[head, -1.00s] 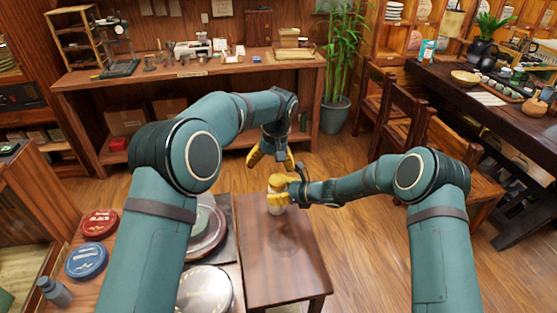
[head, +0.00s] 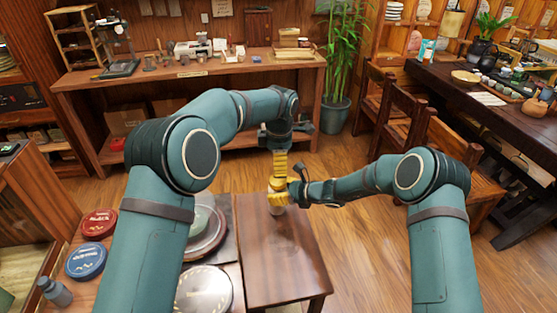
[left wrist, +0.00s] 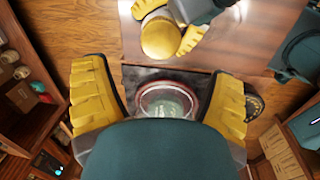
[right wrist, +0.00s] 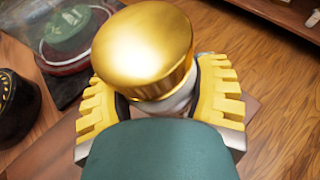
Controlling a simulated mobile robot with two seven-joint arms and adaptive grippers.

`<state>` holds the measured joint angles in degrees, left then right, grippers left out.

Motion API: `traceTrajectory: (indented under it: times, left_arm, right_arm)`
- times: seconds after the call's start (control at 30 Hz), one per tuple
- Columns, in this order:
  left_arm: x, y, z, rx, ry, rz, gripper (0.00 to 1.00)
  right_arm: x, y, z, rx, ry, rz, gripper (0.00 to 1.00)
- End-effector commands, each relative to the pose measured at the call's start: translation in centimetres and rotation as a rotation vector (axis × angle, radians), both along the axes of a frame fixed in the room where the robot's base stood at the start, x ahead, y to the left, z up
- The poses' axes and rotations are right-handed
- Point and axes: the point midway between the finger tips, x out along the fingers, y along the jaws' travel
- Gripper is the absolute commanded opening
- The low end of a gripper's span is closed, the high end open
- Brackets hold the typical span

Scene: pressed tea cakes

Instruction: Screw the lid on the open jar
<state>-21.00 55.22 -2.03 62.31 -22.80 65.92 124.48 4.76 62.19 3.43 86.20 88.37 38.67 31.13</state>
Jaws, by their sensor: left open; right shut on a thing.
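A small pale jar (head: 277,210) is at the far left part of the small wooden table. I cannot tell whether it rests on the top. My right gripper (head: 281,196) is shut around the jar's body from the right. A shiny gold lid (right wrist: 145,45) sits on the jar's mouth in the right wrist view; how tight it is I cannot tell. The lid also shows at the top of the left wrist view (left wrist: 160,38). My left gripper (head: 280,178) points down just above the jar. Its fingers are wide apart and empty in the left wrist view (left wrist: 158,95).
A low board at left holds a round tray with a green cake (head: 205,228), a dark disc (head: 203,290), and red (head: 99,222) and blue (head: 86,261) tins. The small table's near part (head: 285,270) is clear. Chairs (head: 455,165) stand at right.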

Motion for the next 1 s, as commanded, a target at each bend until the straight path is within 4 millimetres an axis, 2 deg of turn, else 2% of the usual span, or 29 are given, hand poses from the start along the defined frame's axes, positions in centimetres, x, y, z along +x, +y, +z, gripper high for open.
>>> traceTrajectory:
  times: [0.2, 0.57, 0.77, 1.0]
  left_arm:
    - [0.1, -0.1, 0.1, -0.016, -0.007, 0.095, 0.85]
    - [0.1, -0.1, -0.1, -0.017, -0.007, 0.098, 0.85]
    - [0.2, -0.1, -2.0, -0.015, -0.004, 0.096, 0.85]
    - [0.6, 0.0, -5.6, -0.017, -0.004, 0.097, 0.85]
  right_arm:
    - [0.0, 0.0, 0.1, 0.001, -0.002, 0.000, 0.00]
    - [0.0, 0.0, 0.1, 0.001, -0.002, 0.000, 0.00]
    - [0.0, 0.0, 0.1, 0.001, -0.002, 0.000, 0.00]
    - [0.0, 0.0, 0.1, 0.001, -0.002, 0.000, 0.00]
